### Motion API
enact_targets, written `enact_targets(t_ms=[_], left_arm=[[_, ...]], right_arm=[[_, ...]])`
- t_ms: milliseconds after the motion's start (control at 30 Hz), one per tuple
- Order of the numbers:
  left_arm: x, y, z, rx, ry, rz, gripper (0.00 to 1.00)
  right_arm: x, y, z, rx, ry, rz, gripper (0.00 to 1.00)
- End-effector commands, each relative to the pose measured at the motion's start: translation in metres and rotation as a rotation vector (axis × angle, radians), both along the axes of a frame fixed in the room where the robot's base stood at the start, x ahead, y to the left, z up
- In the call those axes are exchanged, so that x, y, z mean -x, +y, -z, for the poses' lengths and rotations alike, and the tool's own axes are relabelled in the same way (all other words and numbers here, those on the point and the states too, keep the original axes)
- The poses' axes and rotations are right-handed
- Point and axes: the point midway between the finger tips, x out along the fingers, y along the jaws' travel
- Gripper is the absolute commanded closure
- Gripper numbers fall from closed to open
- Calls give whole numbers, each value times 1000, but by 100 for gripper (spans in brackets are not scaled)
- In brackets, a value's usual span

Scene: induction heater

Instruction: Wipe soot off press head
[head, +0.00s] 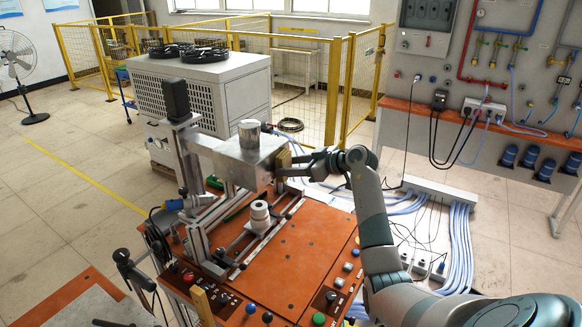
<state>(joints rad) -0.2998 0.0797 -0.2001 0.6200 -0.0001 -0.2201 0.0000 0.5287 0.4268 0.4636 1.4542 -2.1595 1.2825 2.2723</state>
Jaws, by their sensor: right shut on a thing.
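The press head (240,160) is a grey metal block on the machine's frame, with a short metal cylinder (249,134) on its top. My right gripper (297,164) is at the block's right side, its arm reaching in from the lower right. It is shut on a tan, sponge-like block (283,168), which is against or very close to the right face of the press head. I cannot tell if they touch. No soot can be made out on the faces that show; the right face is partly hidden by the tan block. My left gripper is not in view.
Below the press head, a white ringed part (260,213) stands on the orange machine top (290,262). Buttons line its front edge. A small tan block (203,305) is at the front left. A grey cabinet (215,85) stands behind, and cables (460,245) lie on the floor at right.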

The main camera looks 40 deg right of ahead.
Motion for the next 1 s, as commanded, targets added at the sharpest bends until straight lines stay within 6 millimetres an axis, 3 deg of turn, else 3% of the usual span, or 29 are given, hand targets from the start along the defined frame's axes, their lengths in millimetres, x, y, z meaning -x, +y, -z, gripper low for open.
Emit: enact_targets(t_ms=[500,1000], left_arm=[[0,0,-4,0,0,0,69],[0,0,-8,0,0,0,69]], right_arm=[[-12,-30,-1,0,0,1,70],[-15,-32,-1,2,0,1,70]])
